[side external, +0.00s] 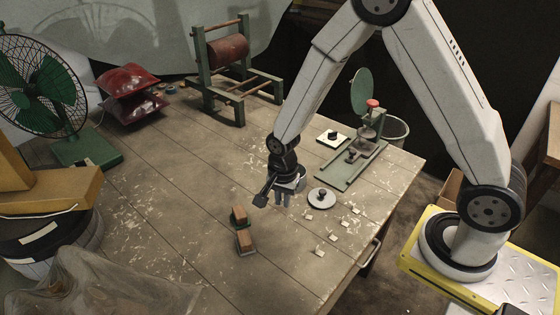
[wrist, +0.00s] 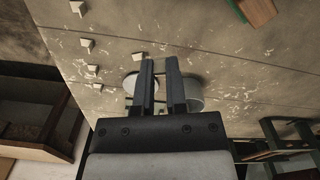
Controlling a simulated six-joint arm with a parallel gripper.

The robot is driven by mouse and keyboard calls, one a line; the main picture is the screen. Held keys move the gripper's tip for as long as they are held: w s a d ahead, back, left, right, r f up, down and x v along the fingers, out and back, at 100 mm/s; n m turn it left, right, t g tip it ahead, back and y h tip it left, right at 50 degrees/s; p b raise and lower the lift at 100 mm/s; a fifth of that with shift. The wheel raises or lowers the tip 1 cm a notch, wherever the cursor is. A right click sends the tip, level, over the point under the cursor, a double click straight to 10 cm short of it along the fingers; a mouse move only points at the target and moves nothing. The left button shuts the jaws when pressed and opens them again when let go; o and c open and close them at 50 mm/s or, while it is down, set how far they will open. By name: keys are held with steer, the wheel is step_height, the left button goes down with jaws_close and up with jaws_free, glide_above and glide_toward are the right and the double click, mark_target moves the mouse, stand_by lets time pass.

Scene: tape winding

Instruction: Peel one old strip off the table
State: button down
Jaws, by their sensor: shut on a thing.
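My gripper (side external: 284,198) is low over the table (side external: 200,245), beside a white disc with a dark knob (side external: 321,197) and a grey cup (side external: 299,180). Its fingers (wrist: 160,66) are shut with a narrow gap; the thing between them is mostly hidden, and a small pale patch there looks like an old strip. Several small pale old strips (side external: 333,237) lie on the table to the right of my gripper and nearer the camera. They also show at upper left in the wrist view (wrist: 87,44), apart from the fingers.
Two wood-topped blocks (side external: 245,241) stand left of my gripper. A green stand with a red knob (side external: 372,104) and a small white plate (side external: 333,138) are behind it at right. A roller frame (side external: 229,52) stands at the back.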

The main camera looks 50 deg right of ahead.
steer(key=shift+r, duration=1.45)
steer(key=shift+w+d, duration=0.1)
